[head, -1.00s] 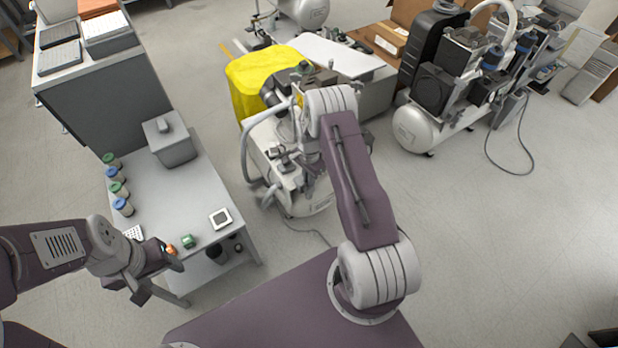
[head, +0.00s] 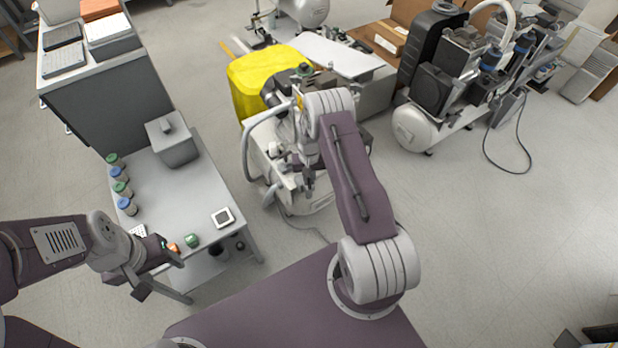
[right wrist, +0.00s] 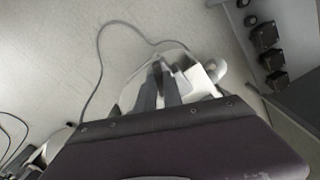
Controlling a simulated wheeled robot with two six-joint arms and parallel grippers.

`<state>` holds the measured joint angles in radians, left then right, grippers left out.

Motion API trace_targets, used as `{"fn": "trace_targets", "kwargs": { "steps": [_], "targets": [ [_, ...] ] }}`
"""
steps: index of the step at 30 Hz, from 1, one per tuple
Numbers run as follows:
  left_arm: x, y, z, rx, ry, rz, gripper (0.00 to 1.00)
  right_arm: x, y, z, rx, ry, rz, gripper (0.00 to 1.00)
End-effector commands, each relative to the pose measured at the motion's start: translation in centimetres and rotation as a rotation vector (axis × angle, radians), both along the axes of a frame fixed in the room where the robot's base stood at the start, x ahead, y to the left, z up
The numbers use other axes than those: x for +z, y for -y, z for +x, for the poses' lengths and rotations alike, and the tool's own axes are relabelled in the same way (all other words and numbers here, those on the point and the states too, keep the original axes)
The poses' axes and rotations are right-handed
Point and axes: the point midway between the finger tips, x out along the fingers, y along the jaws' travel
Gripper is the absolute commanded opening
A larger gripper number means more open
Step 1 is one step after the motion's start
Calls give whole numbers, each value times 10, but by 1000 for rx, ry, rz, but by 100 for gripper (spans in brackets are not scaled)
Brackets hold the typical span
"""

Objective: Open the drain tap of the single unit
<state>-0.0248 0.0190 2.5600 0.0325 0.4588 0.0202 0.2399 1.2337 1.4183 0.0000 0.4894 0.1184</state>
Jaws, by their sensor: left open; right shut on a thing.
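The single unit is a compressor with a white tank (head: 322,203) standing on the floor beside a yellow cover, in the middle of the head view. My right gripper (head: 309,186) is down at the front of this tank. In the right wrist view its fingers (right wrist: 162,84) are close together against the white tank (right wrist: 203,82). They are shut on a small part, taken to be the drain tap; the fingers hide it, so its position cannot be told. My left gripper (head: 161,279) is open and empty, by the front left corner of the small table.
The small table (head: 190,207) left of the unit holds a grey box (head: 172,140), several jars and a small white-framed item (head: 222,218). A yellow cover (head: 262,75) stands behind the unit. A larger compressor (head: 425,125) is at right. Floor between is free.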

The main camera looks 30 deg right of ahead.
Motion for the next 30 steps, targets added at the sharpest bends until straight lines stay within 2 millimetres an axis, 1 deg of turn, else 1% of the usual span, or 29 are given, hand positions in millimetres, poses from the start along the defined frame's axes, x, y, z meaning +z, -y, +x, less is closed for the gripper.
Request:
{"fn": "trace_targets", "kwargs": {
  "steps": [6, 15, 21, 30],
  "targets": [
    [3, 0, 0, 0, 0, 0, 57, 0, 0, 0, 180, -1, 0, 0],
    [5, 0, 0, 0, 0, 0, 57, 0, 0, -1, 361, -2, 1, 0],
    [6, 0, 0, 0, 0, 0, 57, 0, 0, -1, 424, -2, 1, 0],
    [6, 0, 0, 0, 0, 0, 57, -1, 0, -1, 453, -3, 1, 0]
  ]
}}
